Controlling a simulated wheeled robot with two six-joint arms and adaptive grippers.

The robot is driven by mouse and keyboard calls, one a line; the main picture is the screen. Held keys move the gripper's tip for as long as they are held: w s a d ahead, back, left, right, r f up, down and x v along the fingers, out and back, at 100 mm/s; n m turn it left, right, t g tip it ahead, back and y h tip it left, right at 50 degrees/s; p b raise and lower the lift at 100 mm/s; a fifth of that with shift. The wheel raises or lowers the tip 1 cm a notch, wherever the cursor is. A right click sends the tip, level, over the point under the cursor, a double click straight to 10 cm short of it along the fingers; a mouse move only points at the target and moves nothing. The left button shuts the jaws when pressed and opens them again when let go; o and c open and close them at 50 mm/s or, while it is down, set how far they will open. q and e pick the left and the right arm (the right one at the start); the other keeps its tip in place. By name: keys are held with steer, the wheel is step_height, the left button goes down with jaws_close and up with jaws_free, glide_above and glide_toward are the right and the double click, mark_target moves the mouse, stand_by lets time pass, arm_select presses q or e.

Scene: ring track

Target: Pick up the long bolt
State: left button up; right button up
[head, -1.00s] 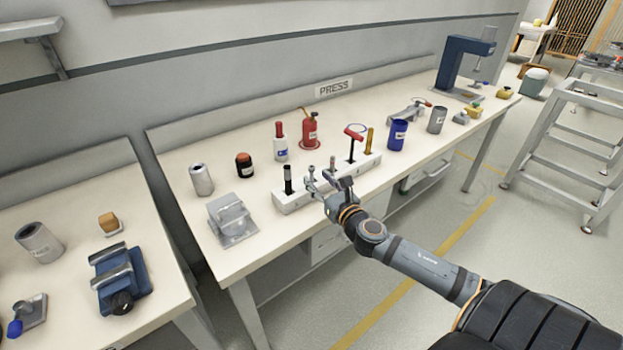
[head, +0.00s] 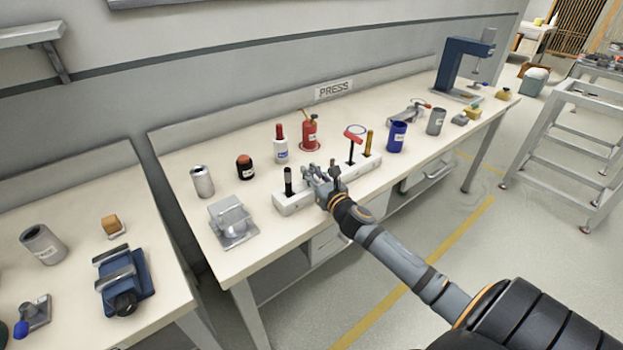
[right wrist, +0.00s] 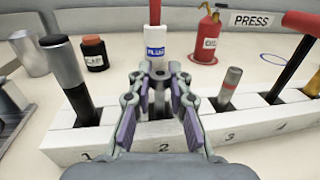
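A white rack (head: 292,203) with numbered slots stands near the front edge of the bench; it also shows in the right wrist view (right wrist: 85,148). My right gripper (head: 321,174) is at the rack. In the right wrist view its fingers (right wrist: 158,74) are spread over slot 2. A small grey upright piece (right wrist: 158,84), possibly the long bolt, shows between them, mostly hidden; I cannot tell if they touch it. My left gripper is not in view.
A black-handled tool (right wrist: 76,84) stands in slot 1 and a red T-handle tool (head: 353,140) farther right. A white bottle (head: 281,148) and red can (head: 309,133) stand behind the rack. A grey metal block (head: 232,220) lies left.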

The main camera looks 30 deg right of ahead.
jaws_close()
steer(key=shift+r+p, duration=0.3)
steer(key=shift+r, duration=0.35)
steer(key=s+d+r+p, duration=0.8)
steer(key=s+r+p, duration=0.3)
steer(key=p, duration=0.6)
steer(key=shift+s+r, duration=0.3)
steer(key=shift+r, duration=0.05)
